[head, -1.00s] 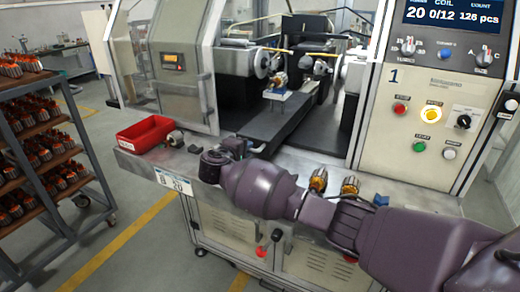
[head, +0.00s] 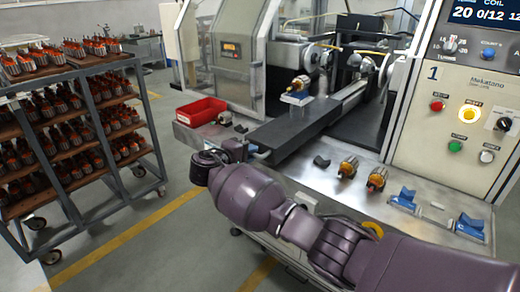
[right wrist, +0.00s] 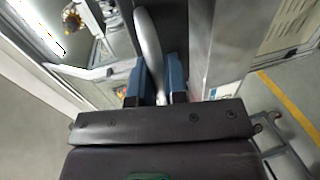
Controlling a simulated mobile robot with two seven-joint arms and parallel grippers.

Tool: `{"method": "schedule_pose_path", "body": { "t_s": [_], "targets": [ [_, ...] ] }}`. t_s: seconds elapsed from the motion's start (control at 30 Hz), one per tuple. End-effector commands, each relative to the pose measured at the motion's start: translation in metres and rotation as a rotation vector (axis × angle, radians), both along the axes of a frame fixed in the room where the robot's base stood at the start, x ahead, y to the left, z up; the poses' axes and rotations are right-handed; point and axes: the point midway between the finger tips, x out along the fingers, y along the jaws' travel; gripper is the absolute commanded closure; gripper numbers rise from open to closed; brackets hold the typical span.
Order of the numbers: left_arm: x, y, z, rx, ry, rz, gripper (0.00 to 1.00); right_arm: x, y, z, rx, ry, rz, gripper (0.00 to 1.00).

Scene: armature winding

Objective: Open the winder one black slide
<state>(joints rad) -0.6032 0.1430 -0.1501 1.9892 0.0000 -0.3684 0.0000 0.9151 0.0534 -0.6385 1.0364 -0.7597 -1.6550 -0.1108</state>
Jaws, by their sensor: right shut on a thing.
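The winder's black slide (head: 292,130) runs out from between the spindles toward the front of the bench. An armature (head: 301,83) sits on a small blue-and-white holder (head: 297,98) beside the slide's far part. My right gripper (head: 256,151) is at the slide's near end. In the right wrist view its blue pads (right wrist: 156,80) are closed on a grey curved handle (right wrist: 149,42). The gripper and wrist hide part of the handle in the head view. My left gripper is not in view.
A red bin (head: 201,111) and a loose armature (head: 224,118) lie left of the slide. Two armatures (head: 348,167) and blue holders (head: 404,199) lie right. A control panel (head: 463,115) stands right, and an armature rack (head: 80,125) left. The floor between rack and bench is clear.

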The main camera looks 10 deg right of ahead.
Motion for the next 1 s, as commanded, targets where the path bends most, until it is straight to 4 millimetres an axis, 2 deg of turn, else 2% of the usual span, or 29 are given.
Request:
{"method": "schedule_pose_path", "body": {
  "t_s": [0.5, 0.53, 0.7, 1.0],
  "targets": [
    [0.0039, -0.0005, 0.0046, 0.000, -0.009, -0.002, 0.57, -0.0037, 0.0062, -0.0008, -0.001, 0.002, -0.005, 1.00],
    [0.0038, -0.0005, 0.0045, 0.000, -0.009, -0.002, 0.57, -0.0037, 0.0062, -0.0008, 0.000, 0.002, -0.004, 0.85],
    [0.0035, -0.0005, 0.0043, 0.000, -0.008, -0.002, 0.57, -0.0035, 0.0063, -0.0005, 0.000, 0.001, -0.003, 0.63],
    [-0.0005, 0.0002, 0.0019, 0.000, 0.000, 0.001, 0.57, -0.0032, 0.0065, 0.0022, 0.000, 0.000, -0.002, 0.63]
  ]
}}
